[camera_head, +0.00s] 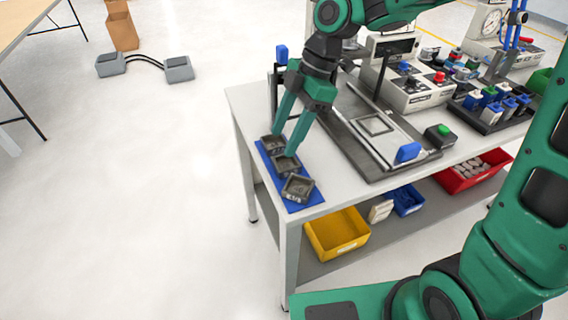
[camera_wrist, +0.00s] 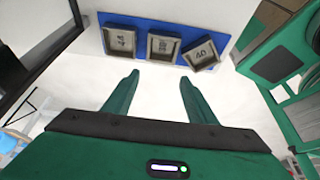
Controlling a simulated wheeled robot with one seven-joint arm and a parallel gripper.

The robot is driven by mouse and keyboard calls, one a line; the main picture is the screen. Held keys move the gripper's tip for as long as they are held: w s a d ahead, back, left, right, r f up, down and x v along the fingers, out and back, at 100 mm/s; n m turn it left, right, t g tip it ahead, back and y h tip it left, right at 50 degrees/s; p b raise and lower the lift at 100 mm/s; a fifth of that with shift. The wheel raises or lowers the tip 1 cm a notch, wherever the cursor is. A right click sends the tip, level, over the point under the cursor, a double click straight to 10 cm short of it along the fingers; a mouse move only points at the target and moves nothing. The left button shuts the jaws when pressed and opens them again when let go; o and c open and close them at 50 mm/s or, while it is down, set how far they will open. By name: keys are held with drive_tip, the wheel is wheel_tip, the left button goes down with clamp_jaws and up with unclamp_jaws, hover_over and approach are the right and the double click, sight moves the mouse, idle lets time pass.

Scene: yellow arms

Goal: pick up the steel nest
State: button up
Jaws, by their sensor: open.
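Three small grey, open-topped square nests sit in a row on a blue mat (camera_head: 265,161) at the near left corner of the workbench. They are the far nest (camera_head: 271,143), the middle nest (camera_head: 283,163) and the near nest (camera_head: 298,188), which is turned askew. In the wrist view the far nest (camera_wrist: 121,42), middle nest (camera_wrist: 164,46) and near nest (camera_wrist: 203,55) carry dark markings, hard to read. I cannot tell which is the steel one. My gripper (camera_head: 283,143) is open and empty, fingers pointing down over the far and middle nests; the wrist view (camera_wrist: 158,77) shows its fingertips apart from them.
A steel plate fixture (camera_head: 375,125) with a blue block (camera_head: 408,152) lies right of the mat. A green-button box (camera_head: 439,136) and several devices stand farther right. Yellow (camera_head: 338,234), blue (camera_head: 408,200) and red bins (camera_head: 472,172) sit on the lower shelf. Floor at left is largely clear.

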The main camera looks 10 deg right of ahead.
sight(277, 163)
drive_tip(key=x, duration=0.2)
drive_tip(key=shift+a+f, duration=0.1)
drive_tip(key=shift+f, duration=0.25)
drive_tip(key=shift+s+a+f, duration=0.1)
drive_tip(key=shift+a+f, duration=0.1)
drive_tip(key=shift+f, duration=1.1)
drive_tip(key=shift+a+f, duration=0.2)
drive_tip(key=shift+f, duration=1.15)
drive_tip(key=c, duration=1)
